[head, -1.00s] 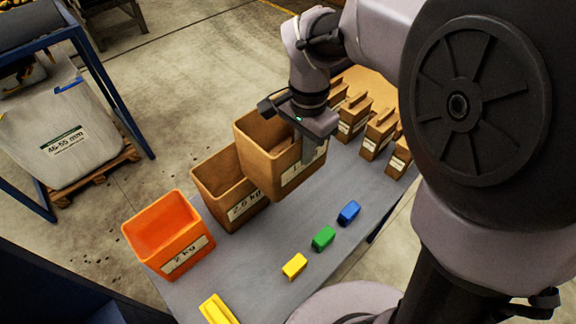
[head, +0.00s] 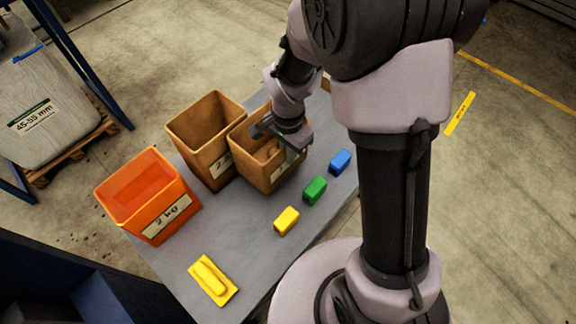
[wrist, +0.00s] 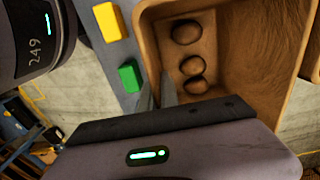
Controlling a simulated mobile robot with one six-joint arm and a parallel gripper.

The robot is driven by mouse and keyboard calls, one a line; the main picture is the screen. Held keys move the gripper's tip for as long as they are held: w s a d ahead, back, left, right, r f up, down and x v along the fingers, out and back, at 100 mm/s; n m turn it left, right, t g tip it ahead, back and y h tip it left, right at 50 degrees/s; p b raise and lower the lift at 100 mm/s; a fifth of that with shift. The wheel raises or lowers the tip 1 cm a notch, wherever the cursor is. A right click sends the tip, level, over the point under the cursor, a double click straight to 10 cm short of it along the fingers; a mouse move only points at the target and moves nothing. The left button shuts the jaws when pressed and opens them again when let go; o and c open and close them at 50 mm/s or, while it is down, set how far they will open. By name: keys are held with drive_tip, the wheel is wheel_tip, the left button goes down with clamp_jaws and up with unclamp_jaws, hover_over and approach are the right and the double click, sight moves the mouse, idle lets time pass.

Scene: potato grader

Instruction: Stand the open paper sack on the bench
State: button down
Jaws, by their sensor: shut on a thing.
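The open brown paper sack (head: 262,175) is upright beside the 2.5 kg sack in the head view, over the grey bench (head: 245,225). Its base is at or very near the bench top; I cannot tell if it touches. My gripper (head: 296,146) is shut on its near right wall, at the rim. In the wrist view the fingers (wrist: 157,92) straddle that wall, and the sack's open mouth (wrist: 268,70) shows several round brown lumps inside. Its label is partly hidden by my gripper.
Another open brown sack (head: 200,150) stands close left of it, then an orange 2 kg crate (head: 165,218). Yellow (head: 286,221), green (head: 314,190) and blue (head: 340,161) blocks line the bench's near side. A yellow handled tool (head: 212,280) lies at the front. Bare bench lies between.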

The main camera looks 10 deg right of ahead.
drive_tip(key=shift+f+b, duration=0.9)
drive_tip(key=shift+f, duration=1.85)
drive_tip(key=c, duration=1.6)
unclamp_jaws()
wheel_tip(320, 180, up, 12)
drive_tip(key=p, duration=0.4)
drive_tip(key=shift+r, duration=0.1)
drive_tip(key=s+r+n+t+y, duration=0.2)
drive_tip(key=s+r+n+t, duration=0.3)
drive_tip(key=s+r, duration=1)
wheel_tip(320, 180, up, 3)
drive_tip(key=shift+s+d+r+n+t, duration=0.2)
drive_tip(key=shift+d+n+t, duration=0.15)
drive_tip(key=shift+n, duration=0.35)
